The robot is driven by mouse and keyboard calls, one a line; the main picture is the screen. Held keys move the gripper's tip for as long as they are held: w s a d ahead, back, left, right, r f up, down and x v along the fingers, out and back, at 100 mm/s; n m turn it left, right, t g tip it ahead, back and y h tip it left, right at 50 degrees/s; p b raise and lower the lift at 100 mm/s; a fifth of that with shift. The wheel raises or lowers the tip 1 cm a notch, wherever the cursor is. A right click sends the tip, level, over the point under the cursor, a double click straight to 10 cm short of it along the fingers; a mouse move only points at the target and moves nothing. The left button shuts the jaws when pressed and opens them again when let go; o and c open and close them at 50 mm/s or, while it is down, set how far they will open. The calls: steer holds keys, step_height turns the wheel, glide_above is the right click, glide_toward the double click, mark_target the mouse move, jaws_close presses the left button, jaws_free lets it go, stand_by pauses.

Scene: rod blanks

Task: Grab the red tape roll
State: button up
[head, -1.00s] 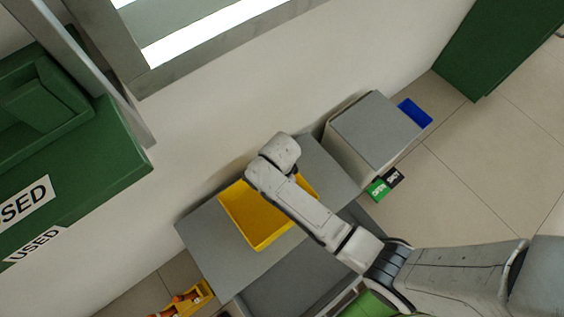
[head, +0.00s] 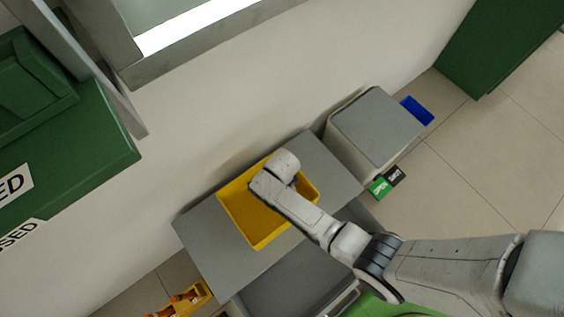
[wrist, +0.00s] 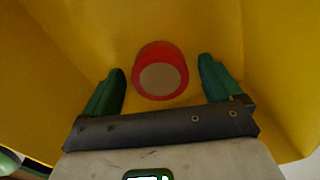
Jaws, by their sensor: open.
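The red tape roll (wrist: 160,51) lies inside the yellow bin (wrist: 55,45), seen in the wrist view with a pale beige round face toward me. My gripper (wrist: 161,76) is open, with one green finger on each side of the roll's near part and a gap on both sides. The roll lies slightly ahead of and between the fingertips; I cannot tell its exact depth. In the head view the yellow bin (head: 245,217) stands on a grey table, and my arm reaches over it. The roll and the gripper's fingers are hidden there behind my arm.
The bin's walls rise around the roll and close to my gripper. The grey tabletop (head: 200,237) is clear around the bin. A grey-topped cabinet (head: 375,128), a blue bin (head: 416,111) and green and black boxes (head: 379,187) are at the right. A yellow tray (head: 190,300) is low left.

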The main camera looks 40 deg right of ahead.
steer(key=shift+c, duration=0.4)
steer(key=c, duration=1)
steer(key=shift+r, duration=0.1)
steer(key=shift+c, duration=0.3)
